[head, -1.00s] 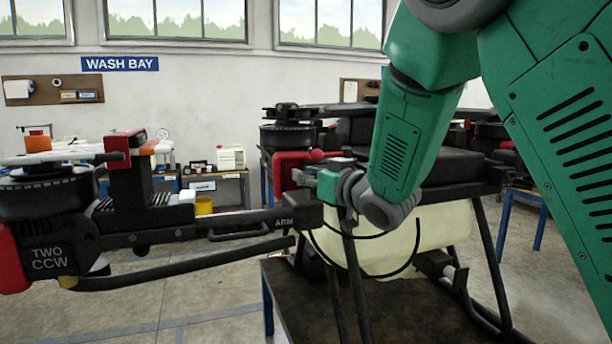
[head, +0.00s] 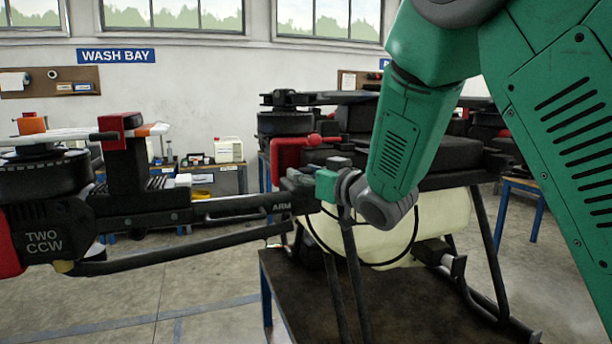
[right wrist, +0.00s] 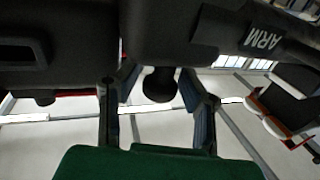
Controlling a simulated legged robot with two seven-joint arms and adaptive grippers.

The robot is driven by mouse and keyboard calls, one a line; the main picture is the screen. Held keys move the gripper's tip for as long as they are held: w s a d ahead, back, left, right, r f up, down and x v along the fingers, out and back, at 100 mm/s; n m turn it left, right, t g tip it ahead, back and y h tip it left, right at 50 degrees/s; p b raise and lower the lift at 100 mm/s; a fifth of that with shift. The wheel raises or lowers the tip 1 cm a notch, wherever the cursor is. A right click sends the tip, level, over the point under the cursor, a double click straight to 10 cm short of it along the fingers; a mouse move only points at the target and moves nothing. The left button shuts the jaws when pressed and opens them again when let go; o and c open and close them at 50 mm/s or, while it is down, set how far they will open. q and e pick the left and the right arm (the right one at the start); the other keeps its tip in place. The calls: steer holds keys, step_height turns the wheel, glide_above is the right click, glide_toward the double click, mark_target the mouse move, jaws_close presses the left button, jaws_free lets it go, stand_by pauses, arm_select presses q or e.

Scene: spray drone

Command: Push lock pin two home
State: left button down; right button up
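The drone's folding arm, marked TWO CCW (head: 44,242), stretches from the left to the joint by the body, where it reads ARM (head: 281,208). My right gripper (head: 325,183) is at this joint, its tips largely hidden in the head view. In the right wrist view its two fingers (right wrist: 158,92) stand apart on either side of a dark round knob (right wrist: 159,84) under the joint, which seems to be the lock pin. I cannot tell if either finger touches it. The ARM label (right wrist: 263,38) shows beside it. My left gripper is not in view.
A red latch (head: 289,153) with a red ball sits just above the joint. The drone's pale tank (head: 395,243) and black landing legs (head: 487,255) stand over a dark bench (head: 290,285). Open floor lies at the lower left.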

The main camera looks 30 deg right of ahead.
steer(key=s+d, duration=0.1)
steer(key=s, duration=1)
steer(key=shift+s, duration=0.4)
steer(key=shift+f, duration=0.1)
steer(key=s+a+f+g+b, duration=0.1)
steer(key=f+g, duration=0.2)
steer(key=f, duration=0.7)
steer(key=s+a+f+g+h+b, duration=0.1)
steer(key=f+g, duration=0.1)
steer(key=f, duration=0.8)
steer(key=s+a+f+g+b, duration=0.1)
steer(key=a+f+g+b, duration=0.15)
steer(key=f, duration=0.75)
steer(key=s+a+f+g, duration=0.2)
steer(key=s+f+g, duration=0.1)
steer(key=s+f, duration=0.5)
steer(key=s+a+f+g+b, duration=0.1)
steer(key=s+f+g, duration=0.2)
steer(key=s+f, duration=0.5)
steer(key=s+a+f+g+b, duration=0.1)
steer(key=s+f+g, duration=0.3)
steer(key=s+f, duration=0.4)
step_height(320, 180, down, 2)
steer(key=shift+s+a+f, duration=0.25)
steer(key=shift+s+a, duration=0.15)
steer(key=shift+a, duration=0.45)
